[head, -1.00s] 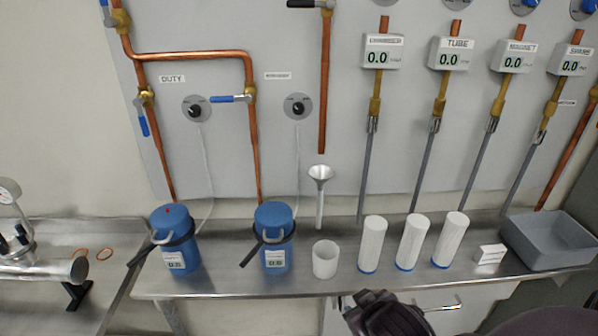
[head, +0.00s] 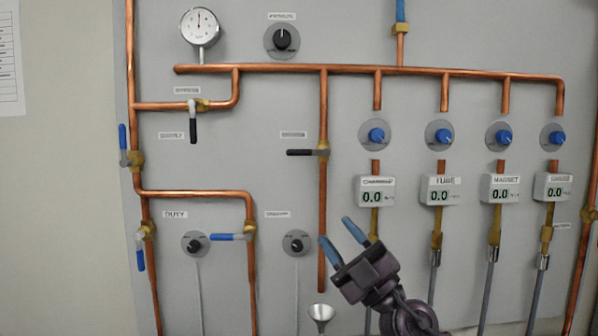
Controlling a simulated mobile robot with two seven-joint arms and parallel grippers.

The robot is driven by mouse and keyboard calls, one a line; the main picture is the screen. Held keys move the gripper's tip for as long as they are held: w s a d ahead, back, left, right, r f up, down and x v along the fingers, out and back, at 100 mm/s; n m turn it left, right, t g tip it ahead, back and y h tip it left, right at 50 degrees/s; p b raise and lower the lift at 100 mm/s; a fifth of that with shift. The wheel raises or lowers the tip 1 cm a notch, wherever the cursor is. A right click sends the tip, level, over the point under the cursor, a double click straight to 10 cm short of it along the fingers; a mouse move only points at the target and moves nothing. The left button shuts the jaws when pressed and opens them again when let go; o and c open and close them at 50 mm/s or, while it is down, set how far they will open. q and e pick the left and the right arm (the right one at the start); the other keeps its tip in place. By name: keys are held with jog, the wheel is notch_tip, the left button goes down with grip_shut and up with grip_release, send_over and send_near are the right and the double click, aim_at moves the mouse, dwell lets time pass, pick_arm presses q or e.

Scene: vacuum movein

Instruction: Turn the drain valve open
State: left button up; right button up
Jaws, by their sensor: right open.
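The valve that looks like the drain valve (head: 322,152) sits on a vertical copper pipe (head: 322,210) whose open lower end is above a metal funnel (head: 321,312). Its black lever (head: 300,153) points left, across the pipe. The small label (head: 293,134) beside it is too blurred to read. My right gripper (head: 342,238) is open and empty, with blue fingertips pointing up and left. In the picture it is below and slightly right of the lever, apart from it. My left gripper is not in view.
Another black lever (head: 194,128) hangs down from the bypass valve at upper left. Blue-handled valves (head: 230,237) and a duty knob (head: 195,243) are at lower left. Flow readouts (head: 377,191) and blue knobs (head: 376,135) line the right side. The panel around the lever is clear.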

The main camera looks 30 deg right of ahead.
notch_tip(320, 180, up, 5)
jog(key=w+a+n+g+y, duration=0.25)
jog(key=n+g+y, duration=0.35)
jog(key=n, duration=0.3)
jog(key=m+h, duration=0.3)
jog(key=h, duration=0.6)
send_near(302, 154)
jog(key=w, duration=0.1)
jog(key=p+x, duration=0.1)
jog(key=x, duration=0.9)
jog(key=shift+a+r+p, duration=0.1)
jog(key=shift+p, duration=0.3)
grip_shut()
